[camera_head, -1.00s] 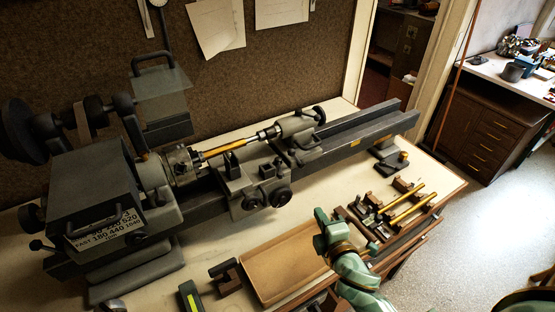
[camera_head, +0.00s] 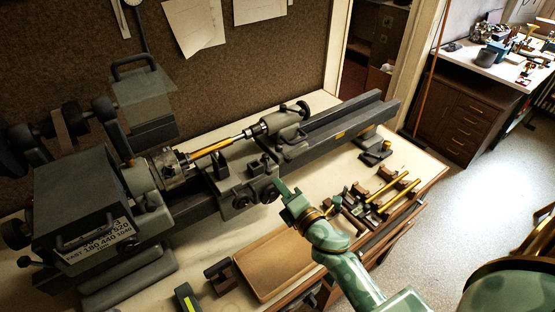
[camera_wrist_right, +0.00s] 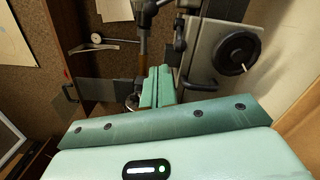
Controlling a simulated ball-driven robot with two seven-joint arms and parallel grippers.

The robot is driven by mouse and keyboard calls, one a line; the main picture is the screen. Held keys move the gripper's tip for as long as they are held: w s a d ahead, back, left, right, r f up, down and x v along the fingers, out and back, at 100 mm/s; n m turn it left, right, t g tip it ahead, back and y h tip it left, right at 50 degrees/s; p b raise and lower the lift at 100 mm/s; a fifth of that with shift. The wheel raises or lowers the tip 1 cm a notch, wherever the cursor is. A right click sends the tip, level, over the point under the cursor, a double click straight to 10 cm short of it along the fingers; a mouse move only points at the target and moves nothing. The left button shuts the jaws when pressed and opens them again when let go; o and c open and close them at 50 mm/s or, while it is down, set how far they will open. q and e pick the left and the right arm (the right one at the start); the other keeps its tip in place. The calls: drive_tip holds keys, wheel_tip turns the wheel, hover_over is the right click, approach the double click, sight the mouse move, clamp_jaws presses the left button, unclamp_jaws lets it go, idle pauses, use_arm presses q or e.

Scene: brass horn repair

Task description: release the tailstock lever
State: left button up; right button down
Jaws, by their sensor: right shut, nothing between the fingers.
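The grey lathe tailstock (camera_head: 285,124) stands on the right part of the lathe bed, with a dark round handwheel (camera_head: 303,108) at its far end. Its bright centre meets the brass rod (camera_head: 212,148) held at the chuck. My right gripper (camera_head: 284,190) is shut and empty, in front of the bed and apart from the tailstock. In the right wrist view its closed fingers (camera_wrist_right: 158,86) point toward the lathe; a handwheel (camera_wrist_right: 236,54) shows beyond, to the right. My left gripper is not in view.
The carriage handwheels (camera_head: 256,194) are close left of my right gripper. A shallow tan tray (camera_head: 268,290) lies on the bench below it. A rack with brass rods (camera_head: 393,190) stands to the right. Free bench surface lies between bed and rack.

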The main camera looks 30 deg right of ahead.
sight(279, 159)
drive_tip(key=w+d+r+p, duration=0.1)
drive_tip(key=w+d, duration=0.2)
drive_tip(key=w, duration=0.5)
drive_tip(key=shift+r, duration=0.2)
drive_tip(key=shift+s, duration=0.15)
drive_tip(key=shift+d+r+m+p, duration=0.25)
drive_tip(key=shift+m+p, duration=0.15)
drive_tip(key=shift+p, duration=0.1)
